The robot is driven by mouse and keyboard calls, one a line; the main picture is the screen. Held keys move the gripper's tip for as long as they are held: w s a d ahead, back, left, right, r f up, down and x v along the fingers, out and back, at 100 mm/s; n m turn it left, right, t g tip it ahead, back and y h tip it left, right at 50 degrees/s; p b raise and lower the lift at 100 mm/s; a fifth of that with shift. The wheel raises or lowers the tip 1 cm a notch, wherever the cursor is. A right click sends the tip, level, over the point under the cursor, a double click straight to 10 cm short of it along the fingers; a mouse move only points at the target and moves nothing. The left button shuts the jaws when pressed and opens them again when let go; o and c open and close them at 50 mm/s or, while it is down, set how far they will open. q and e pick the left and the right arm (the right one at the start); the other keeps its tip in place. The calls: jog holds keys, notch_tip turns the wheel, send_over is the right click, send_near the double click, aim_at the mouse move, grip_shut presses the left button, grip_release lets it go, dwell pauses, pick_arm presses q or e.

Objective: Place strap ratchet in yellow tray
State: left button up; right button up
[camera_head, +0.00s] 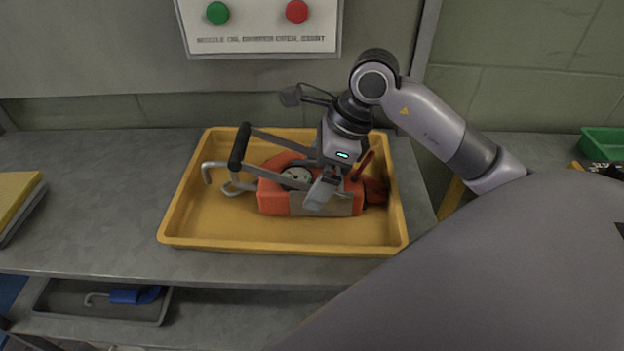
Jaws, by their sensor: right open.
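The yellow tray (180,226) sits on the grey bench. In it lies an orange and grey item (272,198) with a round gauge and a black-gripped lever (239,146). Silver bent hooks (212,168) show at its left, and a dark red part (375,190) at its right. I cannot tell which of these parts belong to the strap ratchet. My right gripper (322,196) is open and points down over the orange item, hiding part of it. Whether its fingers touch anything is unclear. My left gripper is not in view.
A panel with a green button (217,13) and a red button (297,11) is on the wall behind. A yellow-topped stack (14,193) lies at the left. A blue-handled hook tool (134,295) lies on the lower shelf. A green bin (602,143) stands at the right.

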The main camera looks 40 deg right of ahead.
jog(key=v, duration=1)
jog(key=shift+f, duration=0.1)
